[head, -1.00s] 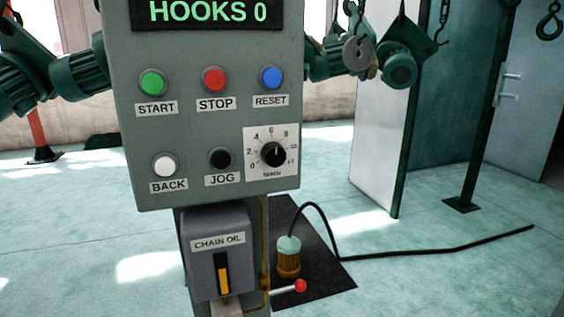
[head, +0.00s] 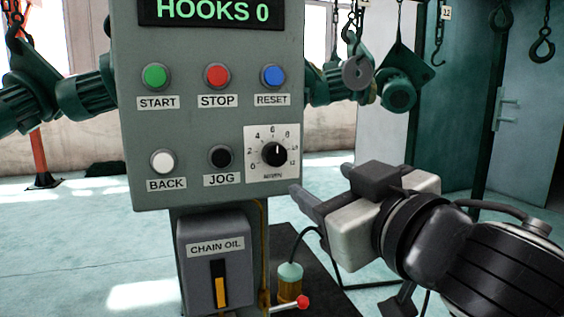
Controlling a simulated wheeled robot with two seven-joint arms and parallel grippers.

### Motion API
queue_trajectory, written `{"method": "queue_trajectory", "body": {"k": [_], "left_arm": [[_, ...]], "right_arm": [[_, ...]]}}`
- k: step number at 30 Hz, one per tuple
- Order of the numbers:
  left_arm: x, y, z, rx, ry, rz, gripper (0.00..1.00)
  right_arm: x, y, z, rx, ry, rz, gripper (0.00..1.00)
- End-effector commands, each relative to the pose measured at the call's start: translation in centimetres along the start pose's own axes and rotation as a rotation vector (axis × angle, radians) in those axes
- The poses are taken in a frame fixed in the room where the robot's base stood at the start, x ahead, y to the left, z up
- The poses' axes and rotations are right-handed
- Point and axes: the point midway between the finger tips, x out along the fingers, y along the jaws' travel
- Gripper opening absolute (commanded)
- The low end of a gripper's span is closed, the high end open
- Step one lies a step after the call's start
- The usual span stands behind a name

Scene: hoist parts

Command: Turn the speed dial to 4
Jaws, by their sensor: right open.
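The speed dial (head: 274,153) is a black round knob on a white scale plate at the lower right of the grey control panel (head: 215,123). Its white mark points up and slightly right, seemingly between 6 and 8; the small print makes this hard to read exactly. My right gripper (head: 312,186) is open and empty, in from the right. Its fingers point left toward the panel's lower right corner, below and right of the dial, and appear apart from it. My left gripper is out of view.
Buttons sit beside the dial: the blue RESET (head: 273,77) above and the black JOG (head: 220,156) to the left. Below are a CHAIN OIL box (head: 214,262) and a red-knobbed lever (head: 302,302). Hooks and green hoist parts (head: 397,92) hang at the back right.

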Motion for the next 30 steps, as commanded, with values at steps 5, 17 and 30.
{"method": "queue_trajectory", "body": {"k": [5,17,30], "left_arm": [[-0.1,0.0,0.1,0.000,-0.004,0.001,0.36],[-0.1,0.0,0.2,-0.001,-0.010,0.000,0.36],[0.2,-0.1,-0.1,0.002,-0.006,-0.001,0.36]], "right_arm": [[3.7,0.0,0.0,0.000,-0.002,0.001,0.57],[11.9,0.0,0.0,-0.001,-0.001,0.001,0.57],[14.5,0.0,0.0,0.000,0.001,-0.001,0.57]]}}
